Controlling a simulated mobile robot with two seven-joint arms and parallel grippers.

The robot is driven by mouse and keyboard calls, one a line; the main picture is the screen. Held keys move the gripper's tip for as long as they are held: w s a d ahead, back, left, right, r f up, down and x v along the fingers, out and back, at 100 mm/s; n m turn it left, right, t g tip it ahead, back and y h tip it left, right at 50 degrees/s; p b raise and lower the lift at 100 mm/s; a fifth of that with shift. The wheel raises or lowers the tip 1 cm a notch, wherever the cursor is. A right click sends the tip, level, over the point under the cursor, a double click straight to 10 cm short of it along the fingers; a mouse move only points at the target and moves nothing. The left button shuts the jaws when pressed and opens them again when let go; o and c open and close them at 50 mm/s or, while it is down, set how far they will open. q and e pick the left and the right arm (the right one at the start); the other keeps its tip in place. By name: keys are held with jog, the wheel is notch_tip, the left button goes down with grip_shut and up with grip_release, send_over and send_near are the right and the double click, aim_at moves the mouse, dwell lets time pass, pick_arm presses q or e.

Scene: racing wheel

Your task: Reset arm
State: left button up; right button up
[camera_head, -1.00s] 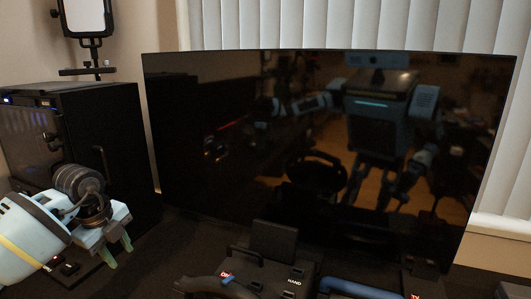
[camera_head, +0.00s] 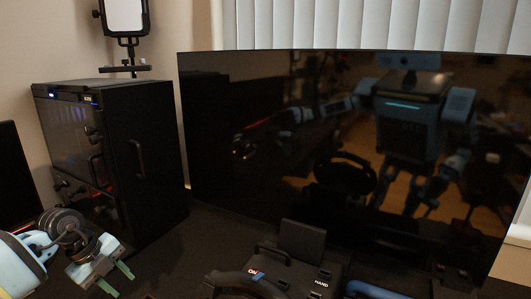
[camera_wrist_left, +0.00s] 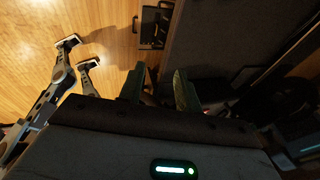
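My left gripper (camera_head: 119,281) is at the lower left of the head view, in front of the black computer case. Its two green fingertips are apart, with nothing between them. In the left wrist view the fingers (camera_wrist_left: 160,90) are also spread, above the wood floor and the dark desk edge. My right gripper does not show directly in the head view. The monitor only reflects my body.
A black computer case (camera_head: 158,170) stands at the left of the desk. A large dark monitor (camera_head: 280,120) fills the middle. A black wheel base (camera_head: 300,270) with a steering wheel rim (camera_head: 240,285) sits in front of it. A lamp panel (camera_head: 126,17) rises behind the case.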

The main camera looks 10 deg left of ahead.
pick_arm(q)
jog(key=s+d+f+n+t+h, duration=0.1)
jog(key=s+d+f+t+h, duration=0.3)
jog(key=s+d+f+h, duration=0.6)
jog(key=s+a+f+n+y, duration=0.35)
jog(key=s+f, duration=0.25)
jog(key=s, duration=0.4)
jog(key=s+a+f+n+y, duration=0.2)
jog(key=s+f+n+y, duration=0.25)
jog(key=s, duration=0.45)
jog(key=s+a+f+n+y, duration=0.35)
jog(key=s+f, duration=0.25)
jog(key=s, duration=0.4)
jog(key=s+d+f+n, duration=0.25)
jog(key=d+n, duration=0.65)
jog(key=d, duration=1)
jog(key=w+r+t+p, duration=0.2)
jog(key=w+r+p, duration=0.2)
jog(key=r+p, duration=0.2)
notch_tip(320, 180, up, 2)
jog(key=shift+a, duration=0.25)
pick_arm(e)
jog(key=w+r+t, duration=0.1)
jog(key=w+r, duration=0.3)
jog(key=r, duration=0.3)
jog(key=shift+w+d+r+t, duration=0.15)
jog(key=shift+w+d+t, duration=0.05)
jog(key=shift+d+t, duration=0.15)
